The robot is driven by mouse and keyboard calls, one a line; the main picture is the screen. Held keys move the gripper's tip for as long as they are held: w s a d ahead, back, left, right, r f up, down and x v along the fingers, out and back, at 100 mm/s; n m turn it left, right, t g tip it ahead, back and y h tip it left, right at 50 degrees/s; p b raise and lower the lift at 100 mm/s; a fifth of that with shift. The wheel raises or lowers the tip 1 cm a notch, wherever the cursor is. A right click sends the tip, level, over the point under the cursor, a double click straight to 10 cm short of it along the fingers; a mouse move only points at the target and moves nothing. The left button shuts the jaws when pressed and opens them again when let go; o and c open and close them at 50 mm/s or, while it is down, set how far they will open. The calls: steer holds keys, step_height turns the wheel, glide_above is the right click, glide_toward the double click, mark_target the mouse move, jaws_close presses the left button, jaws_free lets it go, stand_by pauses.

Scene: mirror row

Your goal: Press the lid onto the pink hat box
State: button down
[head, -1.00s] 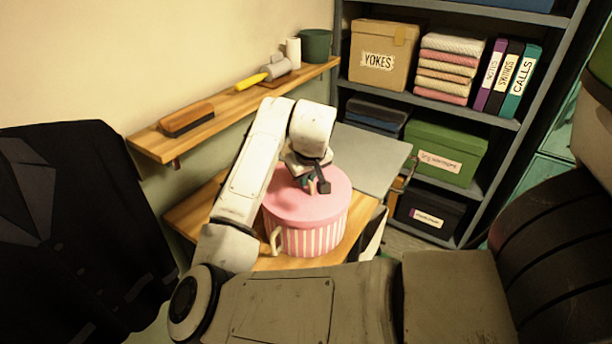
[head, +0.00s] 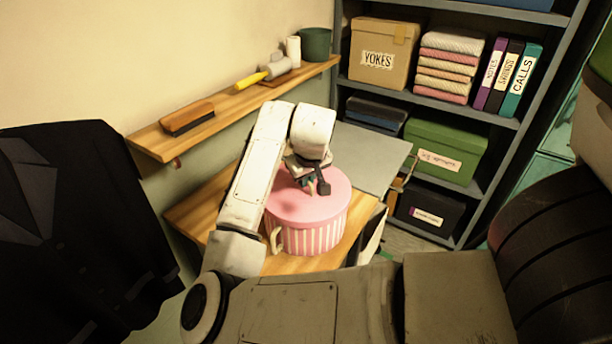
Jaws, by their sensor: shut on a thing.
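The pink hat box (head: 312,238), with pink and white striped sides, stands upright on a wooden tabletop. Its plain pink round lid (head: 290,207) lies over the top of the box. I cannot tell whether the lid is fully seated. My gripper (head: 317,188) points down at the top of the lid, near its middle. The dark fingers are shut on the lid, and the part between them is mostly hidden. A pale curved loop (head: 276,240) shows at the box's left side.
A wall shelf (head: 225,112) behind holds a brush (head: 187,117), a yellow-handled tool (head: 265,76) and a green pot (head: 315,44). A dark jacket (head: 75,220) hangs at left. A grey shelving unit (head: 465,105) with boxes stands at right. A grey panel (head: 370,150) lies beside the hat box.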

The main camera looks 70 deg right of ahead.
stand_by(0.3)
steer(key=c, duration=0.6)
jaws_free()
steer(key=shift+c, duration=0.2)
steer(key=shift+r+p, duration=3.4)
steer(key=shift+r, duration=0.6)
